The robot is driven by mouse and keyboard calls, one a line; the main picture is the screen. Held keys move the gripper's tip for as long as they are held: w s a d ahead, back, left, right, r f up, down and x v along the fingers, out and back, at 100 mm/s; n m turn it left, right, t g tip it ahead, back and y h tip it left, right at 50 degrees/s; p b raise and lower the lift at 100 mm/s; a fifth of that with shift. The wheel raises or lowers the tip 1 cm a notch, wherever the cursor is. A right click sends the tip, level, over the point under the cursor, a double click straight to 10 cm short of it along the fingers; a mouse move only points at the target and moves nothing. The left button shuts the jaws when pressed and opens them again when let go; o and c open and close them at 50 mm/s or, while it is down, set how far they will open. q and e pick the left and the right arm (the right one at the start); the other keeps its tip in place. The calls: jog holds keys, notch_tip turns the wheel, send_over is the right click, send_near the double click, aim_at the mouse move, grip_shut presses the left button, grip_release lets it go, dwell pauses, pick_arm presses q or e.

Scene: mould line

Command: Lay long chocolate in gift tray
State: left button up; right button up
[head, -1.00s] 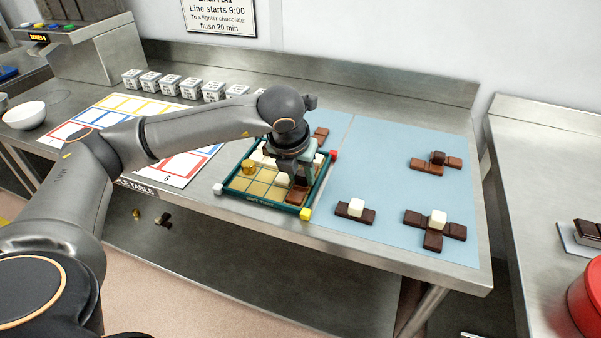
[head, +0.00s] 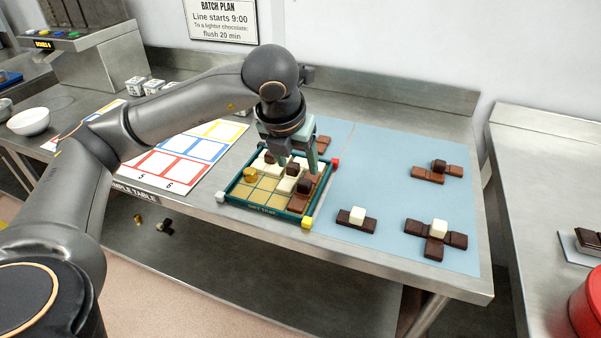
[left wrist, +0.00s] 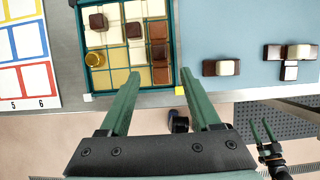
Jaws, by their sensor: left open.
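The gift tray (head: 264,208) is a green-rimmed tray with a gold gridded floor on the steel table. A long brown chocolate (head: 299,203) lies along its right column, with a dark knob on it; it also shows in the left wrist view (left wrist: 158,32). White pieces (left wrist: 133,11), a dark-topped piece and a round gold piece (head: 250,174) are in other cells. My left gripper (head: 297,166) is open and empty above the tray's right part, apart from the chocolate. My right gripper (left wrist: 262,131) shows small in the left wrist view, its fingers apart.
The blue mat (head: 385,190) holds a dark bar with a white knob (head: 356,218), a branching dark piece (head: 435,240) and a brown bar (head: 437,172). A card with coloured frames (head: 180,160) lies left of the tray. A red tin stands at right.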

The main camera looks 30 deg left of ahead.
pick_arm(q)
jog(key=shift+v, duration=1.9)
